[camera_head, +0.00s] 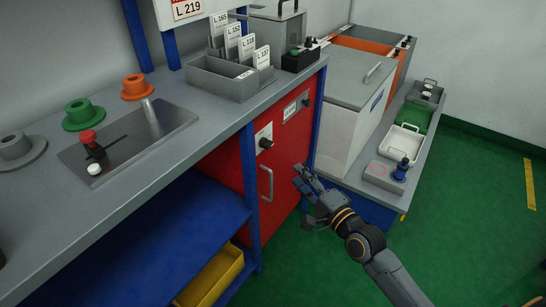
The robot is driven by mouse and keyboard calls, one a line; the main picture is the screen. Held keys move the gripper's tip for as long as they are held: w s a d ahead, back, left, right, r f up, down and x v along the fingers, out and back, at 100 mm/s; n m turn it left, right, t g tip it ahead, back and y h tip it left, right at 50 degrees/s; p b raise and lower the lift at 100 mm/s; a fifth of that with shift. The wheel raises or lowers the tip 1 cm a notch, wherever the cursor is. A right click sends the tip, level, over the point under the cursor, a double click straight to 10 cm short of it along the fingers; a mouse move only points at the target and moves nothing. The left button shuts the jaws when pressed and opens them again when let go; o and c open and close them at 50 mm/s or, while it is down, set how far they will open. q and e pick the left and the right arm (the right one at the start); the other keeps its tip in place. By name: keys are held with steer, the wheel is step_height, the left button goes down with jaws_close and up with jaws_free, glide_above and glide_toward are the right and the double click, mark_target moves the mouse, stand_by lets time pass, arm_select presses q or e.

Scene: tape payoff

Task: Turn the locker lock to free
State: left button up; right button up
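The red locker (286,150) is built in under the right end of the bench, and its door looks shut. A black lock knob (266,143) sits on a pale plate at the door's upper left, with a grey bar handle (267,184) below it. A second dark knob (307,102) is at the upper right beside a label plate (291,112). The lock's marking is too small to read. My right gripper (303,199) is in front of the door's right side, right of the handle and lower than the lock. Its fingers look spread and empty. My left gripper is out of view.
The grey bench (190,95) overhangs the locker and carries spools, a steel plate and a card rack (232,77). A blue shelf (150,250) with a yellow bin (212,277) is left of the locker. A low side counter (372,182) stands behind my gripper. Green floor is clear at right.

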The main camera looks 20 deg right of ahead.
mark_target(270, 147)
steer(key=b+x, duration=0.1)
steer(key=x, duration=1.1)
steer(key=shift+w+a+b, duration=0.1)
steer(key=shift+w+b, duration=0.25)
steer(key=shift+w, duration=0.05)
steer(key=shift+w+a, duration=0.15)
steer(key=shift+w, duration=0.3)
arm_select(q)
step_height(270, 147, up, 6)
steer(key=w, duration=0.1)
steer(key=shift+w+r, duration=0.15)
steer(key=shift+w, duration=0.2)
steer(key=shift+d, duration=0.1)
arm_select(e)
jaws_close()
